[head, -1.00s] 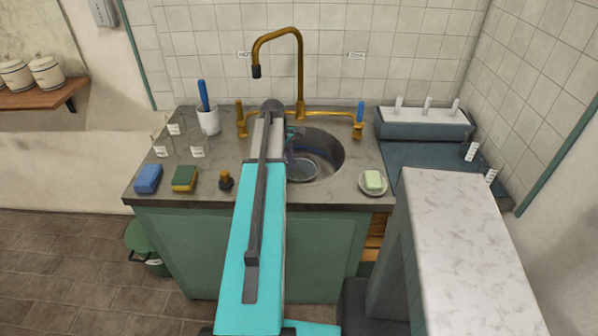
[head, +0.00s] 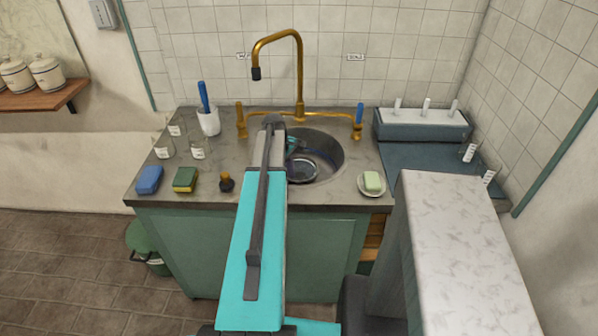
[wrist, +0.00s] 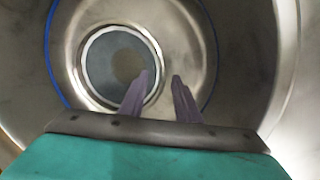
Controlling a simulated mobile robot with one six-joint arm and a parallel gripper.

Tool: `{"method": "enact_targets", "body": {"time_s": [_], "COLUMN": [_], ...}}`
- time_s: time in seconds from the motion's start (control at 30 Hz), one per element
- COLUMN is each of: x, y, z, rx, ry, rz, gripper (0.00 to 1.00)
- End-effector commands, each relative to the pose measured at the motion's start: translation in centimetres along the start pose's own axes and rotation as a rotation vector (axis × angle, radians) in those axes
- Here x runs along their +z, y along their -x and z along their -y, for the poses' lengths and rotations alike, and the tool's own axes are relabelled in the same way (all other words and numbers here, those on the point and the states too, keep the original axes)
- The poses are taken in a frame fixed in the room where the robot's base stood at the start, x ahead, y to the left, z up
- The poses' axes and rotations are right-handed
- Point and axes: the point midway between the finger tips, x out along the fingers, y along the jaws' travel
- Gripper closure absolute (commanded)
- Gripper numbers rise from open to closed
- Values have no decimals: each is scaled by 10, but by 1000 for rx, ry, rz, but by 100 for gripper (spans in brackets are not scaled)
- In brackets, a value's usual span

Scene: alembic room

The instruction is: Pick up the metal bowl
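The metal bowl (head: 303,170) sits in the round sink basin, partly hidden behind my arm in the head view. In the wrist view the metal bowl (wrist: 186,42) fills the middle, with a thin blue rim and a round grey patch at its bottom. My gripper (wrist: 160,78) points down over the bowl's inside, between the blue rim on the left and right. Its two purple-grey fingers are apart with nothing between them. I cannot tell whether the fingertips touch the bowl. In the head view only a small teal part of my gripper shows over the sink.
A brass faucet (head: 300,75) rises behind the sink. A blue sponge (head: 149,180), a green-yellow sponge (head: 185,179), a small dark bottle (head: 226,182) and several glass jars stand left. A soap dish (head: 371,185) lies right of the sink. The sink wall (wrist: 287,60) surrounds the bowl closely.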

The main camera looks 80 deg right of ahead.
Motion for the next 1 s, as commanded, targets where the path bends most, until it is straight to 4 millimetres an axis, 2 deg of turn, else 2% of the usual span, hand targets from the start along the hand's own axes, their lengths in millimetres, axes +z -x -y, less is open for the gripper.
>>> {"method": "enact_targets", "body": {"time_s": [0.2, 0.77, 0.97, 1.0], "x": [0, -1, -1, -1], "y": [-13, -14, -14, -14], "z": [0, 0, 0, 0], "rx": [0, 1, 1, 1], "ry": [0, 1, 1, 1], "rz": [0, 0, -1, -1], "gripper": [70, 70, 100, 100]}}
